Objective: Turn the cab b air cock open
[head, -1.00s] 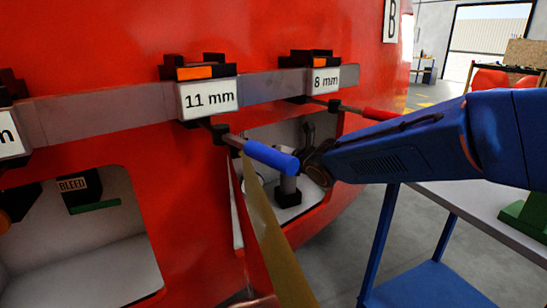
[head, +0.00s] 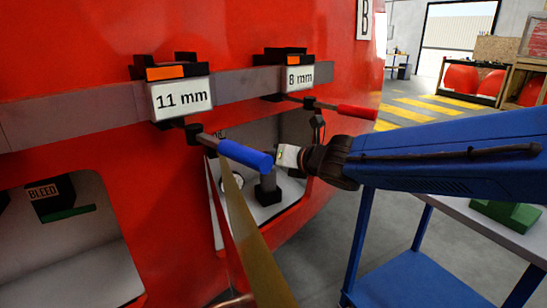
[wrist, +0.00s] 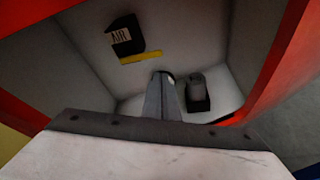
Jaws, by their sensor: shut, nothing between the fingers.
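In the wrist view, the air cock has a black body (wrist: 124,36) labelled AIR, with a yellow handle (wrist: 140,57) below it. The handle lies nearly level, sloping slightly up to the right, on the recess's back wall. My gripper (wrist: 164,77) is shut and empty. Its grey fingers point into the recess, below and right of the handle in the picture, apart from it. In the head view, my gripper (head: 287,157) is at the mouth of the red cab's recess, its fingertips unclear. The air cock cannot be made out there.
A grey post on a black base (head: 267,190) stands in the recess; a dark block (wrist: 197,95) shows there too. Blue-handled (head: 245,154) and red-handled (head: 357,112) tools hang above. A blue cart (head: 410,275) stands right.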

